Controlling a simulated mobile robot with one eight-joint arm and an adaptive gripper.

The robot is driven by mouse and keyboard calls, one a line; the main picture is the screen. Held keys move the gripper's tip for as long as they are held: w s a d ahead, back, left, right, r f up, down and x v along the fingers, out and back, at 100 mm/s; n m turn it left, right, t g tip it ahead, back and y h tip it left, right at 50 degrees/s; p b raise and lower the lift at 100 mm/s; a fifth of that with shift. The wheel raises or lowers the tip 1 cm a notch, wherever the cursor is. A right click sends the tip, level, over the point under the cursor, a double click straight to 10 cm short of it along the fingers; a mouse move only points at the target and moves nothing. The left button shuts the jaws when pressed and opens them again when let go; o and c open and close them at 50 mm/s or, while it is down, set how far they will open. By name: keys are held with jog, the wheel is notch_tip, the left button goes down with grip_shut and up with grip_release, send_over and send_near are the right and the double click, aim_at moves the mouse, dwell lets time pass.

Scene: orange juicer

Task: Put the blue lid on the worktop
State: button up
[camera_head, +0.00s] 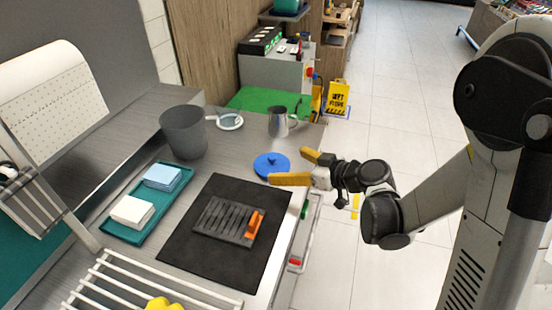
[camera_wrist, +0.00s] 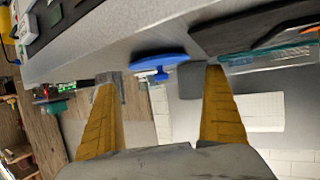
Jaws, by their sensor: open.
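The blue lid (camera_head: 271,164) is a round disc with a small knob. It lies flat on the grey metal worktop (camera_head: 228,161), near its right edge and just behind the black mat. My gripper (camera_head: 287,166) is open and empty at the lid's right side, its yellow fingers spread. In the wrist view the lid (camera_wrist: 158,60) shows edge-on beyond and between the fingertips (camera_wrist: 160,80), with its knob visible. Whether a finger touches the lid cannot be told.
A black mat (camera_head: 185,245) holds a slotted grate with an orange handle (camera_head: 254,226). A grey bin (camera_head: 184,133), a metal jug (camera_head: 278,122) and a white ring-shaped item (camera_head: 229,121) stand behind. A green tray (camera_head: 118,226) with two stacks lies left.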

jog(key=p+v, duration=0.1)
jog(key=v, duration=0.4)
jog(key=shift+d+r, duration=0.1)
jog(key=shift+s+r+m, duration=0.2)
jog(key=shift+s+m, duration=0.1)
jog(key=s+d+r+m+g+h, duration=0.1)
jog(key=s+d+r+m+h, duration=0.2)
jog(key=s, duration=0.6)
jog(key=s+d+r+m+g+h, duration=0.1)
jog(key=s+d+r+m+h, duration=0.2)
jog(key=s+d+m+h, duration=0.3)
jog(key=s, duration=0.3)
jog(key=shift+d+h, duration=0.35)
jog(key=shift+h, duration=0.05)
